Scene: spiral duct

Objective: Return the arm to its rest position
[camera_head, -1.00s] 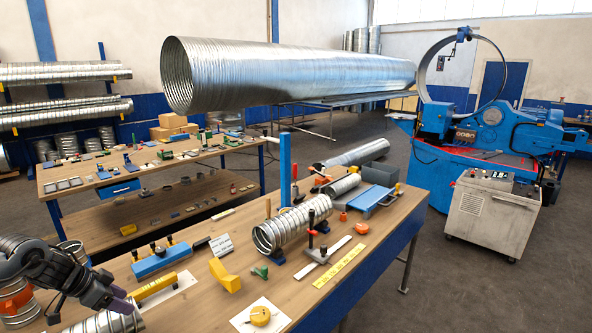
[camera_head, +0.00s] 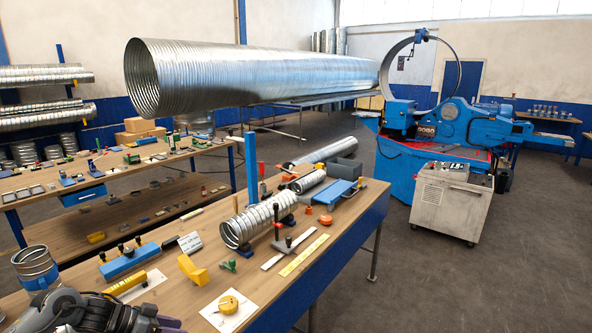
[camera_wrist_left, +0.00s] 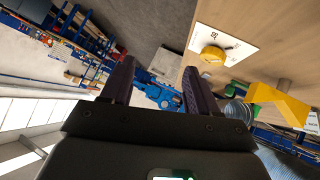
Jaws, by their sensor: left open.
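My left arm, dark grey and black, comes in at the bottom left corner of the head view, and its gripper (camera_head: 160,325) is low at the frame's bottom edge, partly cut off. In the left wrist view the two dark fingers of the left gripper (camera_wrist_left: 156,80) stand apart with nothing between them. The gripper is open and empty. The yellow tape measure (camera_wrist_left: 212,54) on its white sheet and the yellow angled block (camera_wrist_left: 280,104) show to the right of the fingers. My right gripper is in neither view.
The wooden workbench (camera_head: 165,300) carries a short spiral duct (camera_head: 258,222), a blue fixture (camera_head: 128,262) and a ring-shaped duct piece (camera_head: 35,265) near my arm. A large spiral duct (camera_head: 250,75) runs behind, toward a blue machine (camera_head: 440,125). Grey floor is open at the right.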

